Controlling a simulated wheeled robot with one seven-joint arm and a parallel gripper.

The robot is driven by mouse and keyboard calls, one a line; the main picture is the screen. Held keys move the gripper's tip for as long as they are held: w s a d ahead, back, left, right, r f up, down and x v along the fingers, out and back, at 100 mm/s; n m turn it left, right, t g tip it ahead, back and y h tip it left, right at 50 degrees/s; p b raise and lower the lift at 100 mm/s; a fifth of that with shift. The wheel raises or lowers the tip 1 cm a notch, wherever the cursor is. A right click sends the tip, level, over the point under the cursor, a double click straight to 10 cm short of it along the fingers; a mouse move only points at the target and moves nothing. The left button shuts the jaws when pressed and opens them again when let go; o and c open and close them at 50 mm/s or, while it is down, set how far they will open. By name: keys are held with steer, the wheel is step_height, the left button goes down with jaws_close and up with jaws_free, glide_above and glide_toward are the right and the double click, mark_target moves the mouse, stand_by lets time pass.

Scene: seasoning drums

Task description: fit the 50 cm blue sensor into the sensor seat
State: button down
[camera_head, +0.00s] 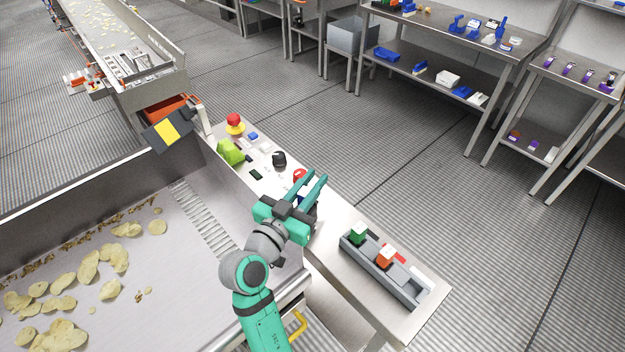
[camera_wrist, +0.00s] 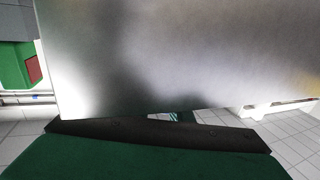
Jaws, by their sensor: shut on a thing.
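My gripper (camera_head: 315,186) is over the metal side table, pointing to the upper right in the head view. Its teal fingers are shut on a dark blue thing (camera_head: 303,196), which looks like the blue sensor; my fingers and wrist hide most of it. I cannot read any distance marking on it. I cannot pick out the sensor seat for certain; a black round-topped part (camera_head: 279,159) and a red ring-like part (camera_head: 299,175) stand on the table just beyond my gripper. The wrist view shows mostly a blurred grey surface close up, so contact is unclear.
A grey tray (camera_head: 414,295) with a green-topped block (camera_head: 358,233) and an orange block (camera_head: 386,256) stands at the table's near end. A lime green block (camera_head: 230,151) and a red emergency button (camera_head: 234,120) stand farther back. A chip-filled metal trough (camera_head: 180,260) borders the left.

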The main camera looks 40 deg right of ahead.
steer(key=shift+f, duration=0.65)
steer(key=c, duration=1.5)
jaws_free()
steer(key=shift+c, duration=0.2)
steer(key=shift+a, duration=0.15)
steer(key=v, duration=1)
steer(key=shift+s+a+f, duration=0.1)
steer(key=shift+s+a, duration=0.1)
